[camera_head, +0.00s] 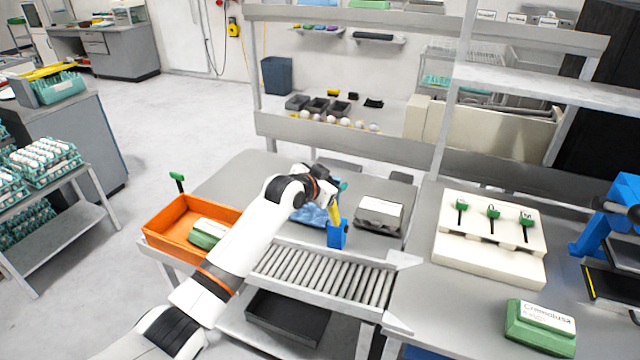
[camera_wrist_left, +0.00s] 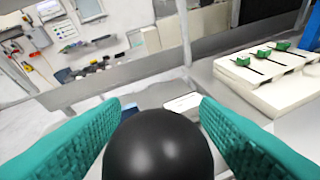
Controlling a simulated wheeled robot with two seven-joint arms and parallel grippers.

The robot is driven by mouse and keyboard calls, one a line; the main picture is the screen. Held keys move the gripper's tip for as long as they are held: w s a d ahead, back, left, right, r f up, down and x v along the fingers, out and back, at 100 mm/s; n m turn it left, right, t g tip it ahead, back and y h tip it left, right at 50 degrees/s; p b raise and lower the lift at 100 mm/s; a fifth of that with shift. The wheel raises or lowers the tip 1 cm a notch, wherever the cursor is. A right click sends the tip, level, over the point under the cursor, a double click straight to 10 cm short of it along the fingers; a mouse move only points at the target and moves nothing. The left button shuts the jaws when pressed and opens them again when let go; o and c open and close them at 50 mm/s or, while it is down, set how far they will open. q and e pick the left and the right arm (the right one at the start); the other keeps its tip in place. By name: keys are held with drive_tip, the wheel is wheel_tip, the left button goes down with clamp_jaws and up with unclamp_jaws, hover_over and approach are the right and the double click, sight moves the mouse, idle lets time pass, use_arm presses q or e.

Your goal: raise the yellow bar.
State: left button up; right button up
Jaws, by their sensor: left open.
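A yellow bar (camera_head: 334,214) stands up, slightly tilted, from a small blue base (camera_head: 337,236) at the back edge of the roller conveyor. Its upper end is hidden behind my left gripper (camera_head: 338,186), whose teal fingers partly show in the head view. In the left wrist view, my left gripper (camera_wrist_left: 160,104) is open, with one teal finger on each side. A large round black knob (camera_wrist_left: 158,145) sits low between the fingers, very near the camera. I cannot tell whether the fingers touch it. My right gripper is not in view.
A roller conveyor (camera_head: 318,275) lies in front of the blue base. An orange bin (camera_head: 165,222) is at left, a grey egg carton (camera_head: 380,212) to the right. A white block (camera_head: 488,262) with green-handled tools and a green carton (camera_head: 541,328) are on the right table.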

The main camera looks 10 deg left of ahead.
use_arm(q)
drive_tip(key=b+v, duration=0.2)
drive_tip(key=v, duration=0.9)
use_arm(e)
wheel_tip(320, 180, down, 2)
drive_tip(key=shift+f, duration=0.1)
use_arm(q)
drive_tip(key=shift+a+f, duration=0.1)
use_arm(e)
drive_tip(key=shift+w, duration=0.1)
